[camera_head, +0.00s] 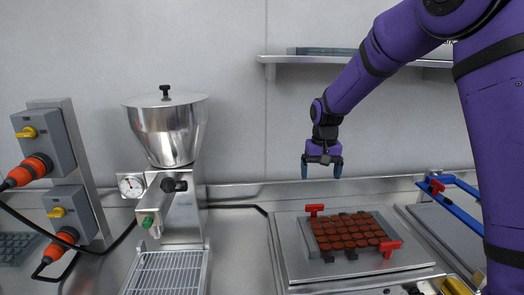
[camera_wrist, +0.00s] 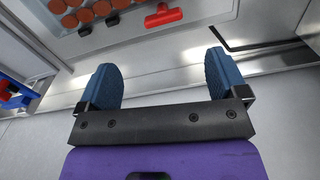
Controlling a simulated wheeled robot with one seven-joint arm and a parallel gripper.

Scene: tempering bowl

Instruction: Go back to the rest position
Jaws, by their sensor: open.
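My gripper (camera_head: 322,170) hangs from my purple arm in the head view, pointing down in front of the back wall. It is above the far side of the chocolate mould tray and apart from it. In the wrist view its two blue fingers (camera_wrist: 162,82) stand wide apart with nothing between them. The mould tray (camera_head: 308,240) holds rows of round brown pieces (camera_head: 347,231) and sits on a flat metal plate (camera_head: 300,268). Red clamps sit at its back left (camera_head: 314,209) and front right (camera_head: 389,247). One red clamp (camera_wrist: 163,16) also shows in the wrist view.
A steel machine with a hopper (camera_head: 168,130) and a wire grate (camera_head: 165,273) stands left of the plate. Switch boxes (camera_head: 45,140) with orange plugs are at the far left. A wall shelf (camera_head: 300,59) is above my gripper. A blue frame (camera_head: 457,208) lies at the right.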

